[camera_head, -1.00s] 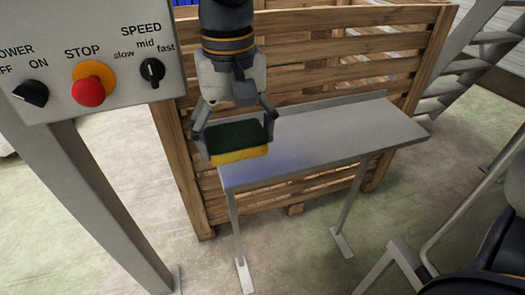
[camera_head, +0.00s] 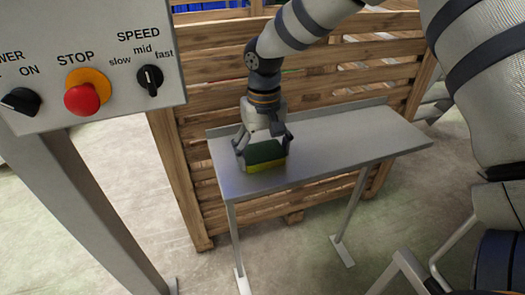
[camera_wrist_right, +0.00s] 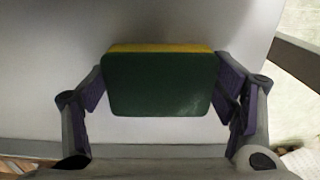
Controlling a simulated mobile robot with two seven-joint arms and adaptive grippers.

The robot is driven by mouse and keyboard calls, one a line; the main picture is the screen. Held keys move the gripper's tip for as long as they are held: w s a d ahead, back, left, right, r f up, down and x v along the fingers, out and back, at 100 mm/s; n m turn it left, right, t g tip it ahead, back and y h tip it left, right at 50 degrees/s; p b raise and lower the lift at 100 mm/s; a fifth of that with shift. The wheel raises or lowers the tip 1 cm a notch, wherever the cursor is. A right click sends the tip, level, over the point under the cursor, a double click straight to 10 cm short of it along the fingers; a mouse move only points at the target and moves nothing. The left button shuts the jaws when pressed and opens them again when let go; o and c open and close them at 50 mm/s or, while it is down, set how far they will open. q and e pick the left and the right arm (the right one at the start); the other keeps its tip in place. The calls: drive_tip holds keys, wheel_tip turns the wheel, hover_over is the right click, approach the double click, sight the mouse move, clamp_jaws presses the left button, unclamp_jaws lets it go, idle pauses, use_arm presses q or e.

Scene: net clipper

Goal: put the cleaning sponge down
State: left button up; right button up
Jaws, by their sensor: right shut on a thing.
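The cleaning sponge (camera_head: 265,155) has a dark green face and a yellow layer. My right gripper (camera_head: 263,148) is shut on it, with one finger at each end. The sponge is over the left end of the grey metal table (camera_head: 340,135); I cannot tell whether it touches the top. In the right wrist view the sponge (camera_wrist_right: 160,82) sits between the two fingers of the right gripper (camera_wrist_right: 165,88), with the pale table surface (camera_wrist_right: 50,50) behind it. My left gripper is not in view.
A control panel (camera_head: 60,45) with a red stop button (camera_head: 86,93) stands at the left on a grey post (camera_head: 105,220). A wooden crate (camera_head: 200,75) stands behind the table. The right part of the tabletop is clear.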

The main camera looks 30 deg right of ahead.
sight(263, 153)
drive_tip(key=o, duration=0.7)
wheel_tip(263, 153, up, 12)
drive_tip(key=shift+r+p, duration=0.15)
drive_tip(key=shift+p, duration=0.15)
